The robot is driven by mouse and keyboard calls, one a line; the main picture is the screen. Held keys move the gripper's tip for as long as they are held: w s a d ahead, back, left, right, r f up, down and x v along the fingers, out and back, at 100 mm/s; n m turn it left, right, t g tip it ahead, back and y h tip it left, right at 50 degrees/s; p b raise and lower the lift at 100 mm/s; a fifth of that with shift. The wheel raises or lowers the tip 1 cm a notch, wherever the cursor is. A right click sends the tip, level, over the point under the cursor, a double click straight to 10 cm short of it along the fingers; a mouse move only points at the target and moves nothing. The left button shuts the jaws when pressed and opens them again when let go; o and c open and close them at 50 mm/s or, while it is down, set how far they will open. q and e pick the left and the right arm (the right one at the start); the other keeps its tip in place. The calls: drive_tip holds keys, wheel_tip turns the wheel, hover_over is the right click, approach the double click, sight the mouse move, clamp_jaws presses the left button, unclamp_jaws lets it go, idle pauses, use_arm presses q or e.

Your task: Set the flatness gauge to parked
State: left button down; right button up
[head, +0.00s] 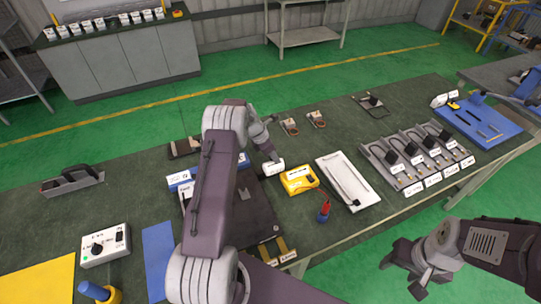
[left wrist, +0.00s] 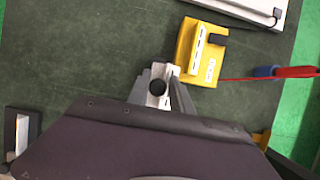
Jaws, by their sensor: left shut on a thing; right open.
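My left gripper (head: 268,154) reaches over the middle of the workbench, left of the yellow device. In the left wrist view my left gripper (left wrist: 160,92) is shut on a small pale piece (left wrist: 157,101) with a round black knob. A white labelled block (head: 273,167) shows under the fingertips in the head view and seems to be the same piece. I cannot read its label, so I cannot tell for sure that it is the flatness gauge. My right gripper (head: 423,277) is open and empty beyond the bench's front edge.
The yellow device (head: 299,181) is close to the right of my left gripper; it also shows in the left wrist view (left wrist: 201,55). A white tray (head: 348,183), a red-and-blue tool (head: 324,211) and a dark plate (head: 262,215) lie nearby. Labelled fixtures (head: 415,160) stand further right.

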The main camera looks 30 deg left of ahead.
use_arm(q)
drive_tip(key=c, duration=1.3)
unclamp_jaws()
drive_tip(key=shift+f, duration=0.1)
drive_tip(key=shift+o, duration=0.3)
drive_tip(key=shift+w+f, duration=0.15)
drive_tip(key=shift+w, duration=0.15)
drive_tip(key=shift+s+a, duration=0.1)
use_arm(e)
drive_tip(key=shift+w+f, duration=0.15)
drive_tip(key=shift+w, duration=0.2)
use_arm(q)
drive_tip(key=shift+s, duration=0.15)
use_arm(e)
drive_tip(key=shift+s+d, duration=0.1)
drive_tip(key=shift+s, duration=0.05)
use_arm(q)
drive_tip(key=b+v, duration=0.1)
drive_tip(key=v, duration=0.8)
drive_tip(key=shift+b, duration=0.4)
use_arm(e)
drive_tip(key=shift+f, duration=0.9)
